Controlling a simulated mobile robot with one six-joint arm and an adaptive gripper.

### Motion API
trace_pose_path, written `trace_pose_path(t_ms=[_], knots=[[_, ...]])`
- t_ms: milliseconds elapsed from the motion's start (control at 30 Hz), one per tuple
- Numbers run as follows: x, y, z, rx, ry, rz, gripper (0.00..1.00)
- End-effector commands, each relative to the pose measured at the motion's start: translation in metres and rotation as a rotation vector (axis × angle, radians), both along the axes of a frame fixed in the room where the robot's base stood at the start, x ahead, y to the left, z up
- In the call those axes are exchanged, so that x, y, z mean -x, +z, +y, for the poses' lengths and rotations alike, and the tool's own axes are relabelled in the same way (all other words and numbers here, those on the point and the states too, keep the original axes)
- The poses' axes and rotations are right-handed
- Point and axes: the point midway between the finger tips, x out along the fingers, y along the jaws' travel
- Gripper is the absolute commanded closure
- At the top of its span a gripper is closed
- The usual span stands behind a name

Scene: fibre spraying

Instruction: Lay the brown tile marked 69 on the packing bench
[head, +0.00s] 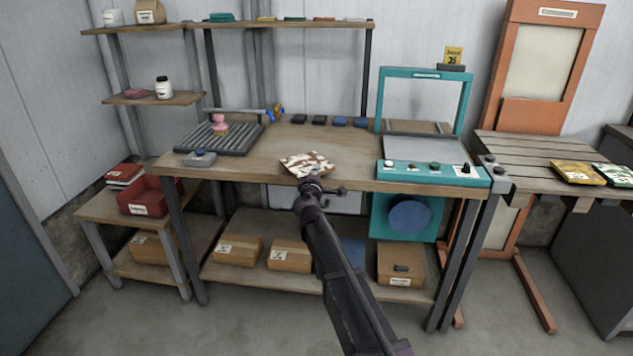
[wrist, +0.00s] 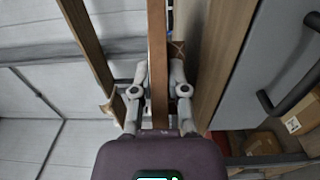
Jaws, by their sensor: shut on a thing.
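My gripper (head: 311,183) is shut on a brown tile with white blotches (head: 306,162), in front of the middle wooden bench (head: 250,153). In the head view the tile overlaps the bench's front part; I cannot tell whether it touches the top. Its number is not readable. In the wrist view the tile shows edge-on as a brown strip (wrist: 158,65) between the two fingers. No label I can read tells which bench is the packing bench. A slatted bench (head: 520,150) stands at the right, with a yellow tile (head: 577,172) and a green tile (head: 614,175) on it.
A teal machine with a raised frame (head: 430,173) fills the middle bench's right end. A ridged dark rack (head: 220,138) and a small grey device (head: 199,158) are at its left. Small dark blocks (head: 319,120) line the back. The bench centre is mostly clear.

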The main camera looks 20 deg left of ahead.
Motion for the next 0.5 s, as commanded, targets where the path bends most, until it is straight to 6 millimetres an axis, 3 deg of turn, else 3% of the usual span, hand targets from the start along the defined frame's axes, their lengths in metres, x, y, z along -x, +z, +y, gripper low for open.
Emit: trace_pose_path(t_ms=[133,500], knots=[[0.0000,-0.0114,-0.0001,0.000,0.000,0.000,1.00],[0.0000,-0.0120,-0.0001,0.000,0.000,0.000,1.00]])
